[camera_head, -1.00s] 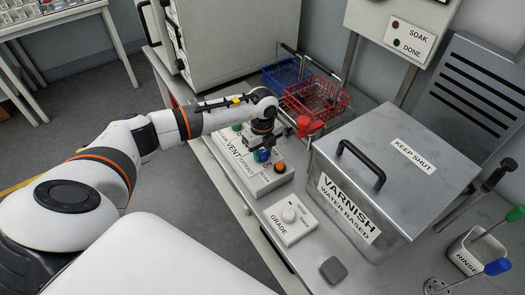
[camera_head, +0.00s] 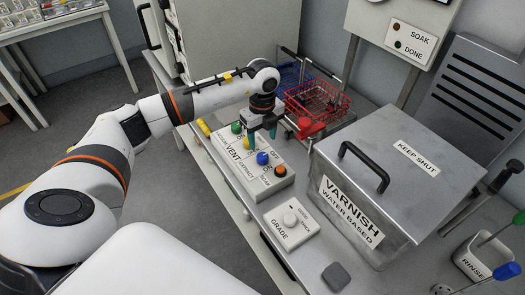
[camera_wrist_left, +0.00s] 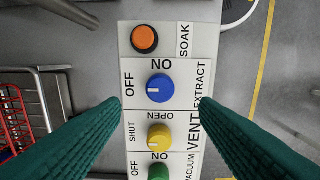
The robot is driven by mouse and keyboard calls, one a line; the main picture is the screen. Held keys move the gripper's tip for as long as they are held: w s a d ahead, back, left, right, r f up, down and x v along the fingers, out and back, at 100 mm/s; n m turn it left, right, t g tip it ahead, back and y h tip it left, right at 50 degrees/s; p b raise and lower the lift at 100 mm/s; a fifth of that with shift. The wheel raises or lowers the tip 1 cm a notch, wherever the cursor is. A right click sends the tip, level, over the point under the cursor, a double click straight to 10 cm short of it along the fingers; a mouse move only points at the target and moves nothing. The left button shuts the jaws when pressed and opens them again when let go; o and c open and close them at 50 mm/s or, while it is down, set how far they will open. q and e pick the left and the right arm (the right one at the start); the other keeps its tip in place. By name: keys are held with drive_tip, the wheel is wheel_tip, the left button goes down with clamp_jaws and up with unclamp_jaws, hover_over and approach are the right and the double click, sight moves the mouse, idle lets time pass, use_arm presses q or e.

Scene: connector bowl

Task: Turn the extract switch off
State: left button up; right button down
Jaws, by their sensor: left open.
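The switch panel (camera_head: 257,179) lies on the bench, with a blue extract knob (camera_head: 263,158), also in the left wrist view (camera_wrist_left: 160,88). The knob's white mark points left, at the OFF label; ON is printed above it. Beside it are a yellow vent knob (camera_wrist_left: 159,137), its mark toward SHUT, a green vacuum knob (camera_wrist_left: 158,172) and an orange soak button (camera_wrist_left: 144,39). My left gripper (camera_head: 261,134) is open and empty above the panel. Its green fingers (camera_wrist_left: 160,103) show on both sides of the panel, apart from the knobs. My right gripper is not in view.
The metal varnish box (camera_head: 390,180) stands at right. A red wire basket (camera_head: 320,105) and a blue basket (camera_head: 290,74) stand behind. A small grey block (camera_head: 336,275) lies near the front edge.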

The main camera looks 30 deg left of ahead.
use_arm(q)
drive_tip(key=shift+r+b, duration=0.3)
drive_tip(key=shift+r, duration=1.85)
drive_tip(key=shift+f, duration=0.1)
